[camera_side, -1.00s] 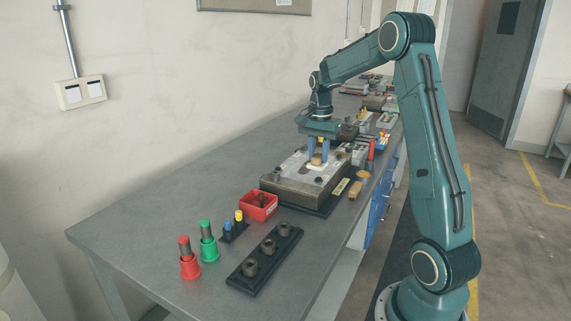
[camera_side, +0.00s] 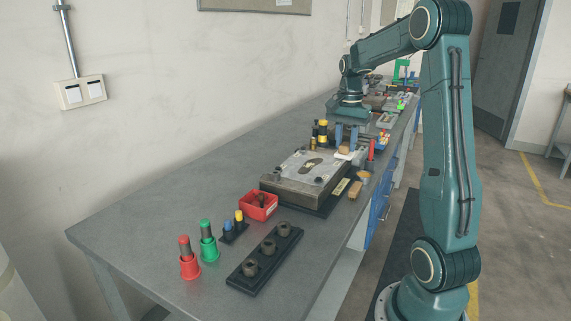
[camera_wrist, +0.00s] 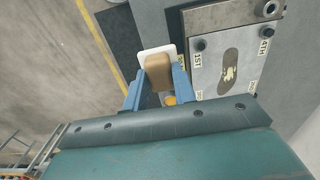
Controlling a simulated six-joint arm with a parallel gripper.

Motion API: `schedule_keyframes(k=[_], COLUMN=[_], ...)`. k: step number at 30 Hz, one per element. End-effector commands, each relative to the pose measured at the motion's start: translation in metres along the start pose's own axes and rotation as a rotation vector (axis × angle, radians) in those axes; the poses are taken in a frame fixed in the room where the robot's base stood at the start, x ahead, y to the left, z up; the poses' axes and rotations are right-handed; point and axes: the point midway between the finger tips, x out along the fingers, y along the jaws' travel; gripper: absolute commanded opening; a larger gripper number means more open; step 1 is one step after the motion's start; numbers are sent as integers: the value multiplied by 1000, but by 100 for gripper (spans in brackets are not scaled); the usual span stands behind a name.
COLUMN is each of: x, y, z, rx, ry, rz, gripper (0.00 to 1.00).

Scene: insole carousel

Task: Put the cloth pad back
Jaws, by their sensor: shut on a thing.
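The cloth pad (camera_wrist: 158,70) is a tan block with a white layer beneath it. My gripper (camera_wrist: 157,78) is shut on its block, with one blue finger on each side. In the side view the pad (camera_side: 343,155) hangs below my gripper (camera_side: 346,140), by the far right corner of the metal plate fixture (camera_side: 292,187). In the wrist view the fixture (camera_wrist: 208,75) lies right of the pad. A dark insole-shaped area with a pale patch shows on its plate. The place where the pad belongs cannot be made out.
A yellow-topped bottle (camera_side: 323,131) stands behind the fixture. A red cylinder (camera_side: 371,149) and a wooden-handled brush (camera_side: 356,187) are right of it. A red bin (camera_side: 258,205) and a black peg rack (camera_side: 264,259) are nearer. The left of the bench is clear.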

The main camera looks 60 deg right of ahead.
Motion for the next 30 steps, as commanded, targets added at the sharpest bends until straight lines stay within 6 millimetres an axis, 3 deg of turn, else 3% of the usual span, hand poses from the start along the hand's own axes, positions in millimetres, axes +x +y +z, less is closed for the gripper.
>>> schedule_keyframes(k=[7, 14, 30], x=[-8, 3, 98], y=[15, 15, 15], z=[-2, -1, -1], rx=[-1, -1, -1], ry=[0, -3, -4], rz=[0, 2, 3], gripper=[5, 5, 5])
